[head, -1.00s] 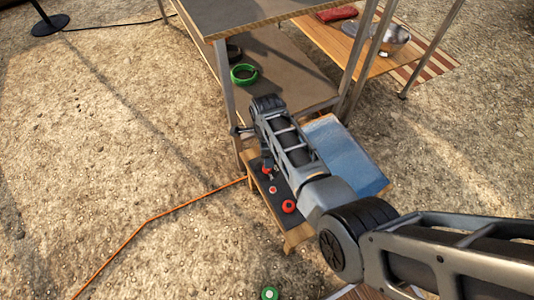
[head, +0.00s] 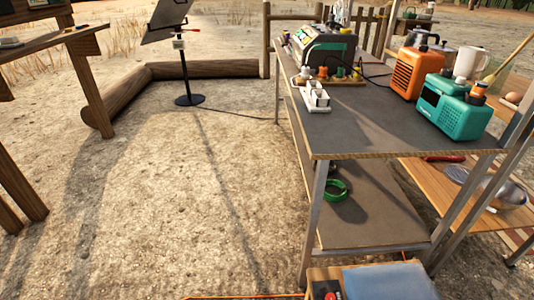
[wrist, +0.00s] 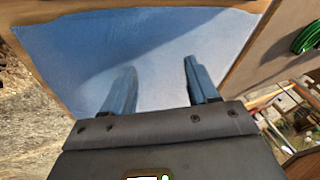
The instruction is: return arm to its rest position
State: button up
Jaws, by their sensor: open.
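My gripper (wrist: 160,88) shows in the wrist view, its two fingers apart with nothing between them. Beyond the fingers is a flat blue surface (wrist: 75,50) with a wooden border. I cannot tell the distance between the fingers and that surface. In the head view the blue surface (head: 388,281) lies at the bottom edge, on a low wooden piece. My arm and gripper are out of the head view.
A metal-legged table (head: 375,125) holds an orange device (head: 405,72), a teal device (head: 453,108) and a white holder (head: 315,97). A green ring (head: 335,190) lies on its lower shelf (head: 375,218). Open sandy ground (head: 150,200) lies to the left.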

jog(key=s+a+r+n+t+y, duration=0.1)
jog(key=s+a+r+n+t, duration=0.1)
jog(key=s+r+n, duration=0.35)
jog(key=s+a+r+n+t, duration=0.2)
jog(key=s+r+t, duration=0.1)
jog(key=s+r, duration=0.5)
jog(key=s+a+r+n+t+y, duration=0.15)
jog(key=s+r+n, duration=0.3)
jog(key=s, duration=0.45)
jog(key=s+a+r+n+t+p, duration=0.1)
jog(key=r+p, duration=0.4)
jog(key=r, duration=0.6)
jog(key=s+a+r+n+t+p, duration=0.1)
jog(key=r+p, duration=0.4)
jog(key=r, duration=0.6)
jog(key=s+a+r+n+t+p, duration=0.1)
jog(key=r+p, duration=0.4)
jog(key=r, duration=0.6)
jog(key=s+a+t, duration=0.1)
jog(key=s, duration=0.1)
jog(key=shift+s+a+r+p, duration=0.2)
jog(key=shift+s+r+p, duration=0.15)
jog(key=shift+s, duration=0.05)
